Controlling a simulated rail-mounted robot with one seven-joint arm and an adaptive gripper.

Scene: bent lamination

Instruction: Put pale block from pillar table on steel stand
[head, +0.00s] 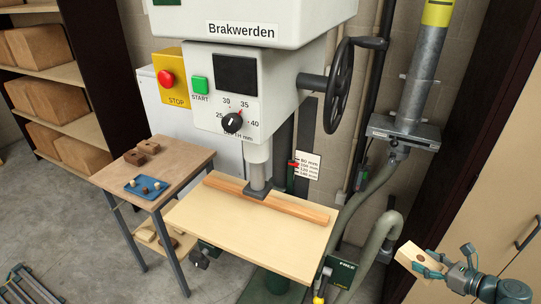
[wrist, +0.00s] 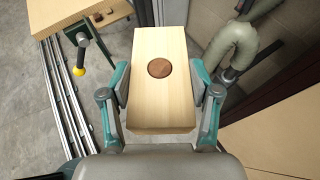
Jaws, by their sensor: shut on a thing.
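The pale block (wrist: 152,108) is a light wood piece with a round dark brown spot on its face. My gripper (wrist: 162,88) is shut on its two long sides and holds it in the air. In the head view the block (head: 407,256) and my gripper (head: 428,262) are at the lower right, apart from the pillar table (head: 245,240), a pale board under the machine's column. A stand with grey metal legs (head: 176,240) and a brown wooden top (head: 190,158) is to the left; I cannot tell surely that it is the steel stand.
The stand's top bears a blue tray (head: 137,190) and brown blocks (head: 148,147); its right front is clear. A long wooden strip (head: 290,206) lies across the pillar table under the press foot.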

